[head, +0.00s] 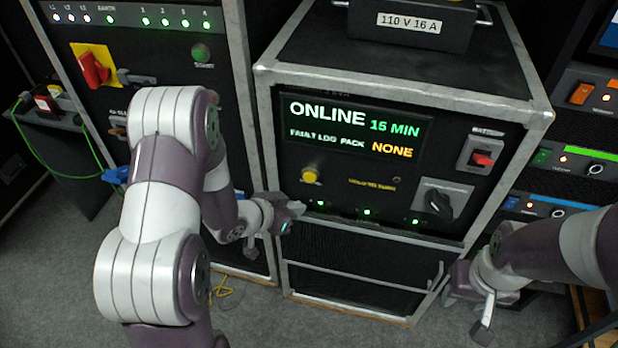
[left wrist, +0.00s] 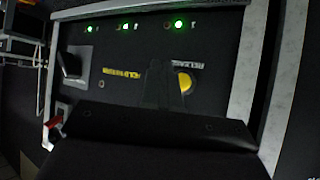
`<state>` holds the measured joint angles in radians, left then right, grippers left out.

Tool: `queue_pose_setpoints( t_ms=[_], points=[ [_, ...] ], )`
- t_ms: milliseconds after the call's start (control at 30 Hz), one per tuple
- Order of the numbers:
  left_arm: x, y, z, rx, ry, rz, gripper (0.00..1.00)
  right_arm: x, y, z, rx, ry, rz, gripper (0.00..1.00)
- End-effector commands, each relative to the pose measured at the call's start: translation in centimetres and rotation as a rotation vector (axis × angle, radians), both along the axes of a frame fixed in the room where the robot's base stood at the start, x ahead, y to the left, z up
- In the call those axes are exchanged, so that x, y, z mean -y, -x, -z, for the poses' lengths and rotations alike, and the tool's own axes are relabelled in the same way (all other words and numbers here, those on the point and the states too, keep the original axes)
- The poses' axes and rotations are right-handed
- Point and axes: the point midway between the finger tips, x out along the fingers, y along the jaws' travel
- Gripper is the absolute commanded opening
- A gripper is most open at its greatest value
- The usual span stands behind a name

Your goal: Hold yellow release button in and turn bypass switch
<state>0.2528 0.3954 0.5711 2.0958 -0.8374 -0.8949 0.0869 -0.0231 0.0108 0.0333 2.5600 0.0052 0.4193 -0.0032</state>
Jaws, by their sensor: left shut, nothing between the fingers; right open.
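The round yellow release button (head: 311,173) is on the lower left of the black unit's front panel, and in the left wrist view (left wrist: 184,82) it shows just right of my dark fingers. The black bypass switch knob (head: 439,204) sits on a grey plate at the panel's lower right; its pointer is tilted. My left gripper (head: 292,214) is shut and empty, below and left of the button. It looks apart from the button in the head view. My right gripper (head: 485,316) is open and empty, low and right of the unit, away from the switch.
A display (head: 352,132) above the button reads ONLINE, 15 MIN, NONE. A red battery switch (head: 482,159) sits above the bypass switch. Green lamps (head: 367,212) line the panel bottom, above a metal rail (head: 360,273). Racks stand close on both sides.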

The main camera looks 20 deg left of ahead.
Motion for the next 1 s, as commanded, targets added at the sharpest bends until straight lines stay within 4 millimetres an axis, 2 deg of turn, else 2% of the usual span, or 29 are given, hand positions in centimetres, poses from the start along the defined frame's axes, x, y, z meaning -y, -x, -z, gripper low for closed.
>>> queue_pose_setpoints(
  t_ms=[200, 400, 600, 1000],
  points=[
    [0.0, -3.3, 0.0, 0.001, 0.000, 0.001, 0.00, 0.0, 0.0, 0.0, 0.000, 0.000, 0.000, 0.43],
    [0.0, -5.2, 0.0, 0.000, 0.000, 0.001, 0.00, 0.0, 0.0, 0.0, 0.000, 0.000, 0.000, 0.43],
    [0.0, -6.0, 0.0, 0.000, 0.001, -0.001, 0.00, 0.0, 0.0, 0.0, 0.000, 0.000, 0.000, 0.43],
    [0.0, -5.9, 0.0, 0.000, 0.001, -0.001, 0.00, 0.0, 0.0, 0.0, 0.000, 0.000, 0.000, 0.43]
  ],
)
